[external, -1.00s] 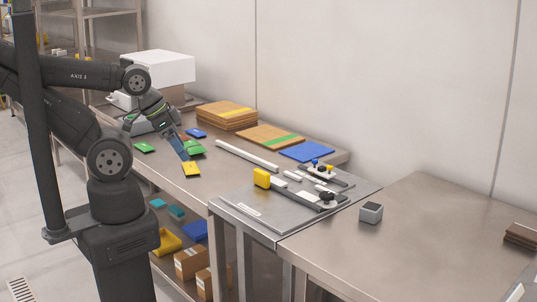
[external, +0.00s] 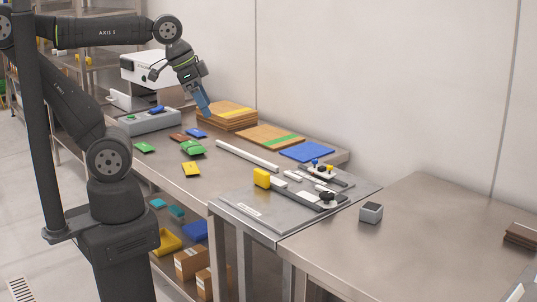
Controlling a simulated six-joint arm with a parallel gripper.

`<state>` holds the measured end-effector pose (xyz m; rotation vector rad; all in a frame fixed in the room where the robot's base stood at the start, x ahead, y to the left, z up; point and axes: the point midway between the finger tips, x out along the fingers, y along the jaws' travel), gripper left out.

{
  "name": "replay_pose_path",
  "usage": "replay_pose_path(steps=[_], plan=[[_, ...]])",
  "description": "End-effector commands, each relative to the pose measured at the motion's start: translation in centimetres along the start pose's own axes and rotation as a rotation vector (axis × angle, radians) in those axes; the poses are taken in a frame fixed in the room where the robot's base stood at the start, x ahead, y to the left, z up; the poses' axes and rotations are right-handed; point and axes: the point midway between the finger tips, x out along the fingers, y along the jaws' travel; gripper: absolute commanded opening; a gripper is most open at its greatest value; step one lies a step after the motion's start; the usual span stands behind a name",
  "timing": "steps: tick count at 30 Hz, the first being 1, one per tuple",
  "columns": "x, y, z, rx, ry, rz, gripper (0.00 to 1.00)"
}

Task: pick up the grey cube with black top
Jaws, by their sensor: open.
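The grey cube with black top (external: 371,213) sits upright on the right-hand steel table, near its left edge. Nothing touches it. My gripper (external: 206,111), with bluish fingers pointing down, is in the air at the upper left, in front of the stack of brown boards. It is far to the left of the cube and well apart from it. The gripper is open, and I see nothing between its fingers.
A metal plate with a yellow block (external: 262,178) and black-knobbed fixtures (external: 327,197) lies between my gripper and the cube. Brown boards (external: 228,116), a blue sheet (external: 307,152) and coloured packets (external: 191,169) lie on the left table. The right table (external: 430,235) is mostly clear.

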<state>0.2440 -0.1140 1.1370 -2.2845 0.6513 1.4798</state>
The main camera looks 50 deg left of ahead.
Motion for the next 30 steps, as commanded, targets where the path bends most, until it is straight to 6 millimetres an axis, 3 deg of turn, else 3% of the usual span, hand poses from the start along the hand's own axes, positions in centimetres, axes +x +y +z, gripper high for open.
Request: replay_pose_path(steps=[7,14,23,30], plan=[[0.1,0.4,-8.2,0.136,-0.057,0.036,0.73],[1.8,1.3,-15.4,0.265,-0.105,0.071,0.73],[6.5,3.3,-24.1,0.434,-0.163,0.124,0.73],[12.0,5.5,-29.9,0.57,-0.207,0.171,0.73]])
